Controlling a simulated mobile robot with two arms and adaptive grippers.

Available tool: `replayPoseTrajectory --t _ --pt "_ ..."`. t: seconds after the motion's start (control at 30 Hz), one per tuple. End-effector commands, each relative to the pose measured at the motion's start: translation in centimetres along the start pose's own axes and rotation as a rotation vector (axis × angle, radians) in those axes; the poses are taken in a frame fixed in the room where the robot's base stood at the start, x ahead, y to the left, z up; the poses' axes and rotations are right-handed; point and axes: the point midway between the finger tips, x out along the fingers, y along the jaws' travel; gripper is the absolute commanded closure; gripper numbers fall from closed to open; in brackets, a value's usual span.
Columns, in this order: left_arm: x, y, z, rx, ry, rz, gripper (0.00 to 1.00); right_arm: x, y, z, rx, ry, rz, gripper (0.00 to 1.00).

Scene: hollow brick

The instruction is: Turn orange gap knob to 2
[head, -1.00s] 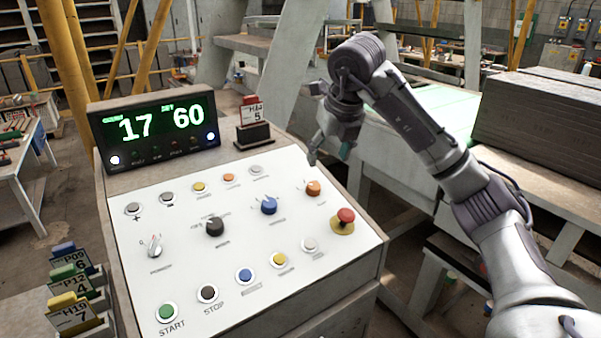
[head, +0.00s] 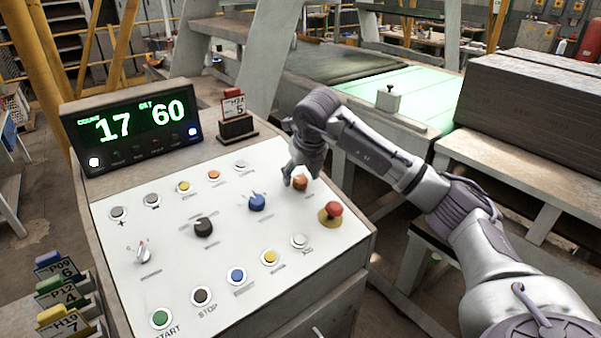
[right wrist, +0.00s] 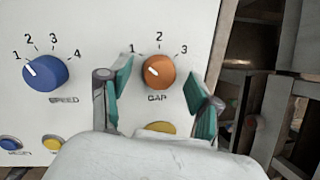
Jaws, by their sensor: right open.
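The orange gap knob (head: 300,183) is at the right side of the white panel. In the right wrist view the gap knob (right wrist: 159,72) has marks 1, 2 and 3 around it, and its white pointer line slants up and left towards 1. My right gripper (right wrist: 159,78) is open, with one teal-padded finger to the left of the knob and one to the right, and gaps show on both sides. In the head view the right gripper (head: 292,177) is close beside the knob and partly hides that area. My left gripper is out of view.
The blue speed knob (right wrist: 45,72) is left of the gap knob and points at 1. The red emergency button (head: 333,210) is just below and right. A black knob (head: 203,227) and several push buttons share the panel. The display (head: 135,129) reads 17 and 60.

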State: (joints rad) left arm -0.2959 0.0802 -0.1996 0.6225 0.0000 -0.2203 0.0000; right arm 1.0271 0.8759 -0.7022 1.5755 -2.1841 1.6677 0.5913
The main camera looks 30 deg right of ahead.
Motion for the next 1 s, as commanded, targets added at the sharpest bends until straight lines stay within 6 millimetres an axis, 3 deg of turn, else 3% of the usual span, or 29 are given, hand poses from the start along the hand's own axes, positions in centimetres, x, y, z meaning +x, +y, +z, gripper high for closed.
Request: replayPoseTrajectory --t 0.1,0.43,0.8,1.0 --pt "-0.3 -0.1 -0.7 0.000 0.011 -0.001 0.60 0.8 0.0 0.0 -0.001 0.001 -0.001 0.37" --pt "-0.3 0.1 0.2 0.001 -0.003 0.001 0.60 1.1 0.0 0.0 -0.001 -0.001 0.000 0.39" --pt "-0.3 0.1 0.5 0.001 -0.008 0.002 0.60 1.1 0.0 0.0 -0.001 -0.001 0.000 0.97" --pt "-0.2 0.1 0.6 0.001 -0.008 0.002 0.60 1.1 0.0 0.0 0.015 0.000 -0.002 0.97"
